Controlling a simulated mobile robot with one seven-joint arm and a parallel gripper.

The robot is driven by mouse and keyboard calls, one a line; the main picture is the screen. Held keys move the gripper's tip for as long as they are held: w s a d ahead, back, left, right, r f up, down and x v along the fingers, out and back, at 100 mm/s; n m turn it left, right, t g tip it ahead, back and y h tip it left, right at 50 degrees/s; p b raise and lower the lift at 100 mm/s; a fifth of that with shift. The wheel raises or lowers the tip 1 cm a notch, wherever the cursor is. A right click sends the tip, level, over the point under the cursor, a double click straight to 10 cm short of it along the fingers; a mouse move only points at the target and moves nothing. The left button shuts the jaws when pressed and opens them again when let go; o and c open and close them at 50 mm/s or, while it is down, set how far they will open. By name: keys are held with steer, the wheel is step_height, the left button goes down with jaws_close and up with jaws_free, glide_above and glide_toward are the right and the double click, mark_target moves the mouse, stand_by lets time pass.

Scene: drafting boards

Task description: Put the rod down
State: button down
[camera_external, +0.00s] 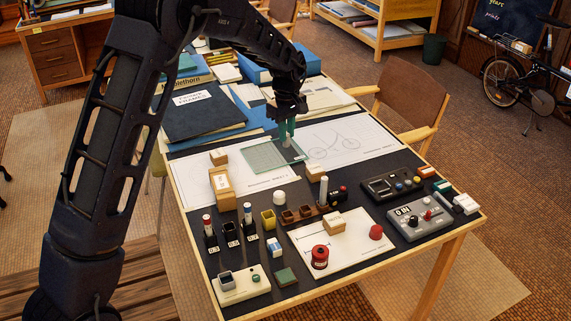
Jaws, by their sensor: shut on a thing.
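My gripper (287,132) reaches down from the arm over the far middle of the table. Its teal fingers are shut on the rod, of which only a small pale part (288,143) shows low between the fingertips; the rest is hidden. The fingertips are above or at the right edge of a greenish gridded plate (262,156). I cannot tell whether the rod touches the surface. Another pale upright cylinder (323,188) stands by a brown block with square wells (297,215).
Drawing sheets (340,139) flank the plate. Wooden blocks (222,189), small bottles (209,229), a red spool (320,257) and control boxes (418,219) crowd the near table (468,232). Blue folders and books (203,112) lie at the far left. A chair (410,92) stands behind.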

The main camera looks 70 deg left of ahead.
steer(key=w+a, duration=0.3)
steer(key=a, duration=1.7)
glide_above(270, 160)
step_height(270, 160, down, 20)
steer(key=shift+f, duration=0.2)
steer(key=shift+s+f, duration=0.1)
steer(key=c, duration=1.3)
jaws_free()
step_height(270, 160, up, 12)
steer(key=shift+r, duration=0.1)
